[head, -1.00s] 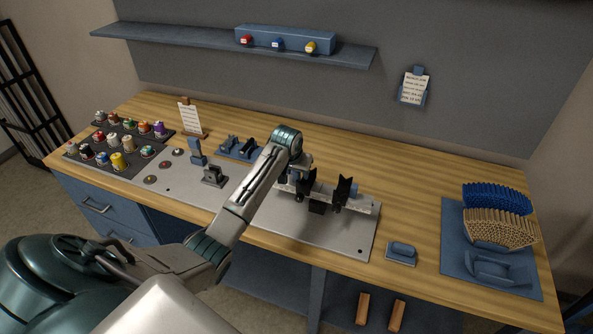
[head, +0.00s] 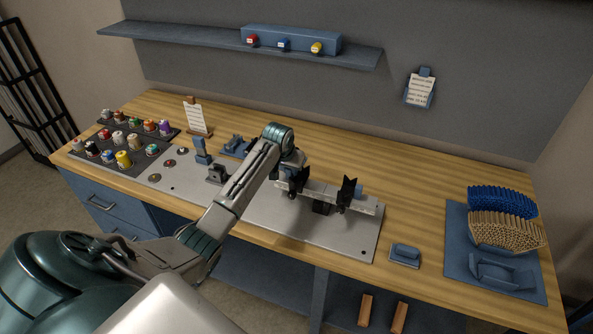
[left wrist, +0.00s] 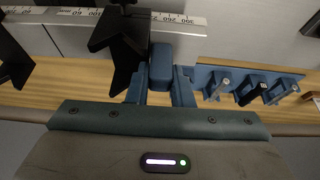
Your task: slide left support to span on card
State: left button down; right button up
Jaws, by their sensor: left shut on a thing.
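The left support (head: 299,181) is a black V-notched block on a pale ruled rail (head: 365,204). It also shows in the left wrist view (left wrist: 122,42), beside scale numbers around 260 to 300, upside down. My left gripper (left wrist: 160,92) is shut on the support's blue tab (left wrist: 161,64), at the rail's back side. The right support (head: 347,194) stands apart, farther right on the rail. A white card (head: 194,118) stands at the back of the bench and another card (head: 421,91) hangs on the wall; their writing is too small to read. My right gripper is out of view.
A blue tool rack (head: 234,146) sits left of my gripper, behind the grey plate (head: 330,236). Colored spools fill a dark tray at far left. A blue tray (head: 457,272) holds blue and tan rods at right. Bench between is mostly clear.

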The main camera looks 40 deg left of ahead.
pick_arm(q)
jog(key=c, duration=1.2)
grip_release()
jog(key=shift+r, duration=0.15)
jog(key=shift+v, duration=2.95)
jog(key=shift+s, duration=0.1)
jog(key=a+b+v, duration=0.1)
jog(key=b+v, duration=0.3)
jog(key=v, duration=0.6)
jog(key=shift+s+d+r, duration=0.2)
jog(key=shift+d+r, duration=0.05)
jog(key=shift+d, duration=0.3)
